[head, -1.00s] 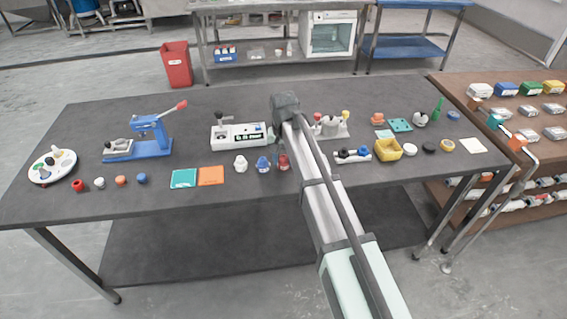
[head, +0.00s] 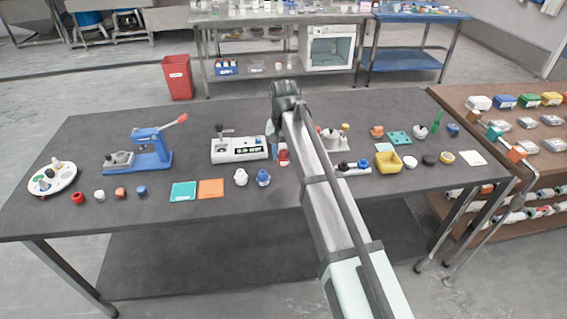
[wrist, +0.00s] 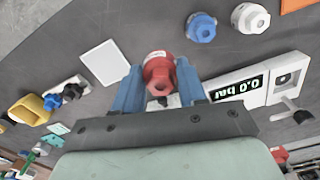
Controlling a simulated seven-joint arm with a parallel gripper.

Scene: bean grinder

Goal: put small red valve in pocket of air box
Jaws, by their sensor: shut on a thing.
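My gripper (wrist: 159,68) is shut on the small red valve (wrist: 160,76), with one blue finger on each side of it. The valve also shows in the head view (head: 283,156), just below the end of my arm and right of the air box. The air box (head: 240,149) is a white box with a dark knob and a display. In the wrist view the air box (wrist: 236,92) lies to the right of the valve, its display reading 0.0 bar. I cannot make out clearly which part of it is the pocket.
A blue valve (head: 263,178) and a white valve (head: 241,177) stand in front of the air box. A white plate (wrist: 105,62) lies left of the valve in the wrist view. A yellow bin (head: 387,163) stands to the right. My arm hides part of the table's middle.

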